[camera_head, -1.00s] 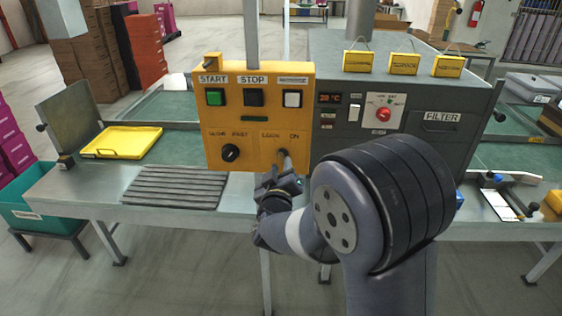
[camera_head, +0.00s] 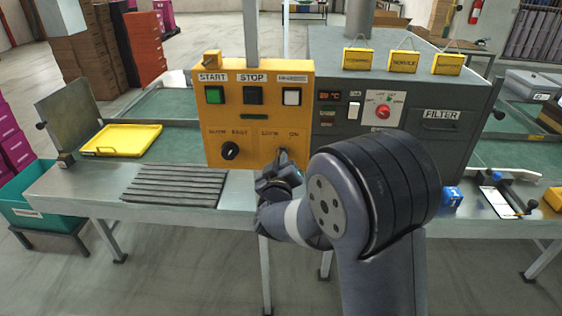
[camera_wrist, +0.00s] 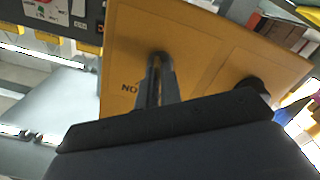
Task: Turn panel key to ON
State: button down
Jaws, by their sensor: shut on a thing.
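The yellow control panel (camera_head: 268,120) stands upright on the table. It has a green START button (camera_head: 215,95), a black STOP button (camera_head: 254,96), a white button (camera_head: 291,97) and a black rotary knob (camera_head: 230,151). The panel key (camera_wrist: 160,60) is at the lower right of the panel by the ON label (camera_wrist: 129,87), mostly hidden by the fingers. My gripper (camera_wrist: 155,78) is shut on the key, with its fingertips against the panel face. In the head view my gripper (camera_head: 281,160) is small and partly covered by my arm, so the key's angle cannot be told.
A grey filter machine (camera_head: 440,150) with a red knob (camera_head: 383,112) stands right of the panel. A yellow tray (camera_head: 122,139) and a ribbed dark mat (camera_head: 175,186) lie on the left. A blue item (camera_head: 452,197) and a clipboard (camera_head: 498,203) lie on the right.

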jog(key=shift+f+m+b, duration=0.1)
jog(key=shift+m+b, duration=0.2)
jog(key=shift+b, duration=0.15)
jog(key=shift+m+b, duration=5.4)
jog(key=shift+m, duration=1.2)
jog(key=c, duration=1.6)
grip_release()
jog(key=shift+s, duration=0.15)
